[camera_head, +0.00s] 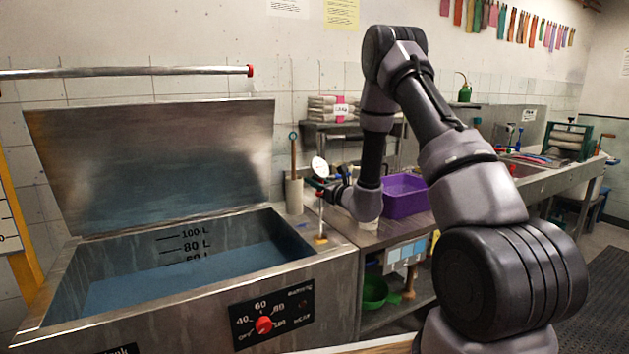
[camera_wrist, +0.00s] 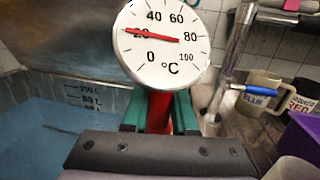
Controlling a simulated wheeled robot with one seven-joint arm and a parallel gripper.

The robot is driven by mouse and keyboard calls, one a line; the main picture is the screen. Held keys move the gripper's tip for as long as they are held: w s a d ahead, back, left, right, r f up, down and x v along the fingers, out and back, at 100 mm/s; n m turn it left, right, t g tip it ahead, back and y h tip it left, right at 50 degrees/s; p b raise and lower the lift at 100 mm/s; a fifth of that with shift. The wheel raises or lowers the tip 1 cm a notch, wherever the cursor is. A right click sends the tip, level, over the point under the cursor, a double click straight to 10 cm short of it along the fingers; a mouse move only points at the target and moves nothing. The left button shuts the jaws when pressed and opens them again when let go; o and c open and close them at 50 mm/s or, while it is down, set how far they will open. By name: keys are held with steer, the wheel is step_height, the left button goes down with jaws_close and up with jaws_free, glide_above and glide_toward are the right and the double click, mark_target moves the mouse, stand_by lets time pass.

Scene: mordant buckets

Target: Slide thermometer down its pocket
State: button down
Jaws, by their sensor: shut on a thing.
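The thermometer has a round white dial (camera_head: 319,167) with a red needle. Its dial (camera_wrist: 161,45) fills the upper middle of the wrist view, the needle near 20 on a 0 to 100 °C scale. My gripper (camera_head: 322,188) is shut on the thermometer's red neck (camera_wrist: 158,112), green fingers on either side, just below the dial. A thin stem hangs about upright below my gripper in the head view. Its lower end meets a small yellow fitting (camera_head: 320,239), apparently the pocket, on the vat's right rim. I cannot tell whether the tip is inside it.
The steel vat (camera_head: 335,262) holds blue liquid, and its lid (camera_head: 160,160) stands open behind. A pot with a wooden-handled tool (camera_head: 294,165) stands behind the dial. A purple basin (camera_head: 405,200) is to the right. Mugs (camera_wrist: 256,92) stand right of the dial.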

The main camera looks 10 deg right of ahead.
steer(key=shift+f, duration=7.65)
steer(key=c, duration=0.6)
jaws_free()
steer(key=v, duration=1)
steer(key=shift+s+d, duration=0.15)
steer(key=shift+s, duration=0.25)
